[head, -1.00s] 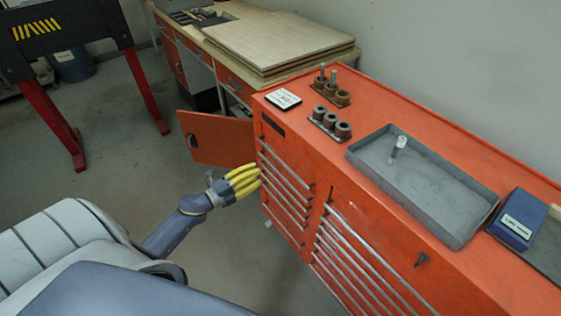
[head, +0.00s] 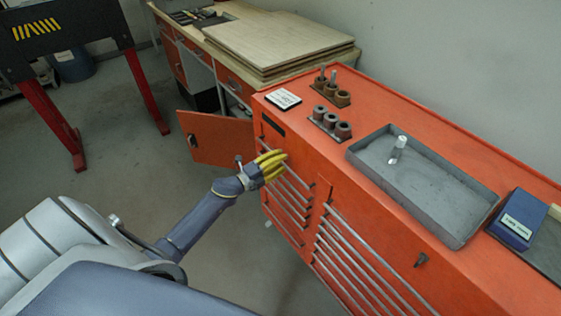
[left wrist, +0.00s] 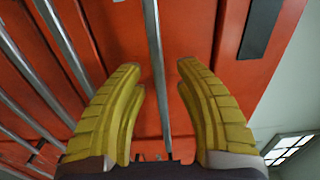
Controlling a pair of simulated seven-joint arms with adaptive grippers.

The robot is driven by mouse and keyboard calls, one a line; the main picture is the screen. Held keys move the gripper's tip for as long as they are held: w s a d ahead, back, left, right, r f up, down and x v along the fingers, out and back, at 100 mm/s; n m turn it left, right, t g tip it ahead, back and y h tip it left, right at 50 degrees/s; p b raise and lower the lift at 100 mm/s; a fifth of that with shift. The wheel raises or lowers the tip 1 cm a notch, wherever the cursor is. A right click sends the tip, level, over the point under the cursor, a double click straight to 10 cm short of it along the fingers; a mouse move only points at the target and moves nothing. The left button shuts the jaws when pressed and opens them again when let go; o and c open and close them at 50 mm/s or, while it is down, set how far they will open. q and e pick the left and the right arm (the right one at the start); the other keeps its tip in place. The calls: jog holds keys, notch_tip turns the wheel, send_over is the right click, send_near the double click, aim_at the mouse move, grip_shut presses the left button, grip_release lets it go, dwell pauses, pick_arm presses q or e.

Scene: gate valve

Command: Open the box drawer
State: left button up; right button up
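The orange tool cabinet (head: 290,142) has a left bank of drawers with long silver handle bars (head: 292,203) on its front. My left gripper (head: 273,164) is at the upper part of this bank, against or close to the front. In the left wrist view its yellow ribbed fingers (left wrist: 160,85) stand apart, one on each side of a silver handle bar (left wrist: 154,62). The fingers are open and a gap shows between each finger and the bar. The drawers look closed. My right gripper is not in view.
An open orange door (head: 215,140) stands left of the cabinet. The cabinet top holds a grey tray (head: 420,190), a blue box (head: 517,220) and brown cup-like holders (head: 330,122). A second bank of drawers (head: 365,262) is to the right.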

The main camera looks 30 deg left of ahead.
pick_arm(q)
grip_shut()
dwell(0.6)
